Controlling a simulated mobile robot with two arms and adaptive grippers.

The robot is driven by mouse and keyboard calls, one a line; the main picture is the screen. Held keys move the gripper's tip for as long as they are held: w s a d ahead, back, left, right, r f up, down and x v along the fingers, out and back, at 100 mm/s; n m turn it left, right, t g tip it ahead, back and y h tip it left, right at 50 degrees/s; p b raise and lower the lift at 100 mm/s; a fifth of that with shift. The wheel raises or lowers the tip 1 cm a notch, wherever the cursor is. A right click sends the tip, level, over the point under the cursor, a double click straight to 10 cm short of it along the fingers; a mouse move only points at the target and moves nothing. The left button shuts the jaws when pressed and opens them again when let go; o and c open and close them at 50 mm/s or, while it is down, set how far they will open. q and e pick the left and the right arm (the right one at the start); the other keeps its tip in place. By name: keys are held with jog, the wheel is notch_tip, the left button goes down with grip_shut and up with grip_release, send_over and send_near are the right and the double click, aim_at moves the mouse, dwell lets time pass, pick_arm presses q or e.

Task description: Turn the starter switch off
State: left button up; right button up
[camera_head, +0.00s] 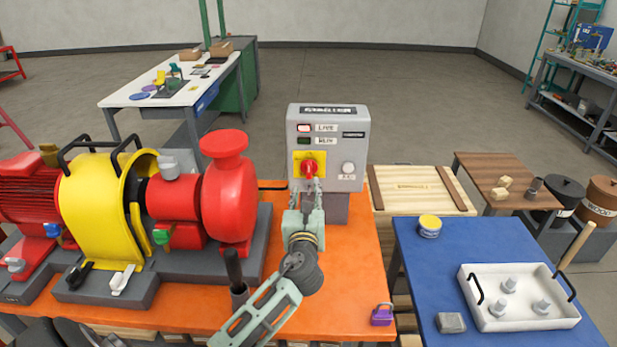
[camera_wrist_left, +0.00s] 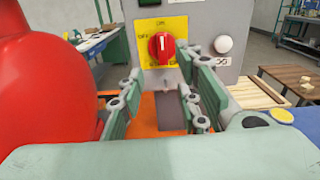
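The starter box (camera_head: 328,115) is a grey panel standing at the back of the orange bench. Its red rotary switch (camera_head: 309,168) sits on a yellow plate (camera_head: 297,158). In the left wrist view the switch (camera_wrist_left: 162,47) has its white mark upright, toward the label at the top; OFF is printed at the left. My left gripper (camera_head: 306,192) is just below and in front of the switch. In the left wrist view its fingers (camera_wrist_left: 163,90) are spread apart with nothing between them, and the switch shows beyond them. My right gripper is not in view.
A red and yellow pump with motor (camera_head: 222,190) stands close left of my left gripper. A white button (camera_head: 348,168) is right of the switch. A purple padlock (camera_head: 382,316) lies on the orange bench (camera_head: 345,290). A blue table (camera_head: 480,245) with a white tray stands right.

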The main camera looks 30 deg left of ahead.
aim_at(309, 174)
pick_arm(q)
jog(key=shift+m, duration=0.3)
jog(key=x, duration=0.5)
jog(key=p+x, duration=0.1)
jog(key=x, duration=0.2)
jog(key=shift+w+d+r, duration=0.15)
jog(key=shift+d+r, duration=0.1)
jog(key=shift+r, duration=0.05)
jog(key=shift+c, duration=0.3)
grip_shut()
